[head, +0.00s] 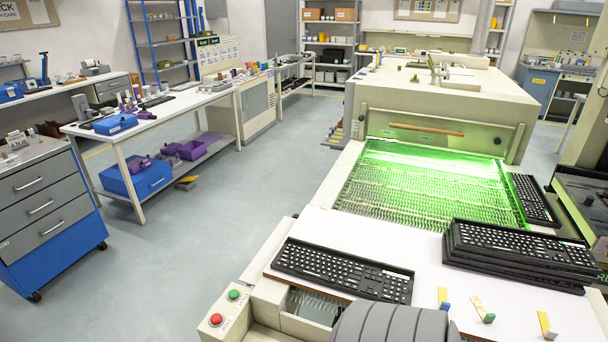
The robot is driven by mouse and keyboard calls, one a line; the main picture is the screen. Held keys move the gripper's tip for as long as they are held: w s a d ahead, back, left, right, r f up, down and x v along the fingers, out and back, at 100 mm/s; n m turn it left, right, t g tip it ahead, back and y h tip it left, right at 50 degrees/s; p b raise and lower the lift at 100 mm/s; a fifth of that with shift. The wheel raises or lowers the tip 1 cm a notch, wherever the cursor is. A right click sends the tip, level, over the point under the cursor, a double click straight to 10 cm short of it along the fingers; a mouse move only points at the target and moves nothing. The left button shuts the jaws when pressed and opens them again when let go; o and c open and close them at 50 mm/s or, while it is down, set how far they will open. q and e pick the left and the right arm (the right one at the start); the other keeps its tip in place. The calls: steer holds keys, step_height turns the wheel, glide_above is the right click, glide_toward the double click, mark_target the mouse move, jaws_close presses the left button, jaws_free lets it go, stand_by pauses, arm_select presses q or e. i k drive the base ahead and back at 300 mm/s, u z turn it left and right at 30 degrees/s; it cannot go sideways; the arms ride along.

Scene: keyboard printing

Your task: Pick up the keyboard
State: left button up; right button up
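A black keyboard (343,270) with white key legends lies flat and alone on the white worktop, at its front left edge. A stack of several black keyboards (520,247) lies on the right part of the same worktop. Another black keyboard (534,200) lies farther back, along the right side of the green-lit machine bed. Neither of my grippers shows in the head view, so I cannot see whether they are open or shut. No gripper is seen touching a keyboard.
The white worktop (390,237) is bare between the single keyboard and the stack. Small pieces with yellow strips (480,309) lie at its front right. A red button and a green button (233,294) stand left of it. The green-lit bed (430,190) lies behind. Open floor (230,210) is at left.

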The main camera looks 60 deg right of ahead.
mark_target(367, 279)
steer(key=i, duration=3)
steer(key=u, duration=3.85)
steer(key=k, duration=2.6)
steer(key=u, duration=1.8)
steer(key=i, duration=1.05)
